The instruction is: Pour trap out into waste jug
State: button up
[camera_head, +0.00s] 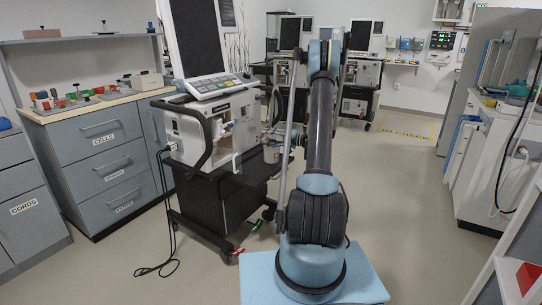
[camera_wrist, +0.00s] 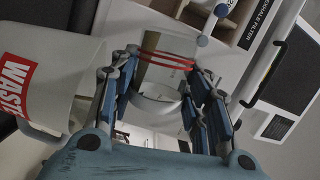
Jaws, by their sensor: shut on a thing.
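In the wrist view, my gripper (camera_wrist: 162,72) is shut on the trap, a clear cup (camera_wrist: 155,105) with red bands around it. A brownish strip shows through its wall; I cannot tell whether it is liquid. The waste jug (camera_wrist: 62,75), whitish with a red WASTE label, is close beside my gripper on the left of the wrist view. The jug's opening is not clear to see. In the head view, my gripper (camera_head: 270,147) is small and partly behind my arm, beside the ventilator (camera_head: 215,130). I cannot tell the trap's exact tilt.
The ventilator stands on a dark wheeled cart (camera_head: 215,200) with cables on the floor. Drawer cabinets (camera_head: 100,160) with small items on top are at left. More ventilators (camera_head: 360,75) stand behind. A white cabinet (camera_head: 490,165) is at right. The floor right of my arm is clear.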

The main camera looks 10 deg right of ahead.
jog(key=shift+w+d+r+m, duration=0.1)
jog(key=shift+m, duration=0.4)
dwell(0.5)
jog(key=shift+p, duration=0.4)
jog(key=shift+w+d+r+m+y, duration=0.1)
jog(key=shift+m+y, duration=0.2)
jog(key=shift+m, duration=0.3)
jog(key=shift+n, duration=0.8)
jog(key=shift+s+a+f+n+h, duration=0.3)
jog(key=shift+n+h, duration=0.1)
jog(key=shift+n, duration=0.1)
jog(key=shift+s+a+n, duration=0.3)
jog(key=shift+a+n, duration=0.1)
jog(key=shift+a, duration=0.05)
jog(key=shift+d+f, duration=0.1)
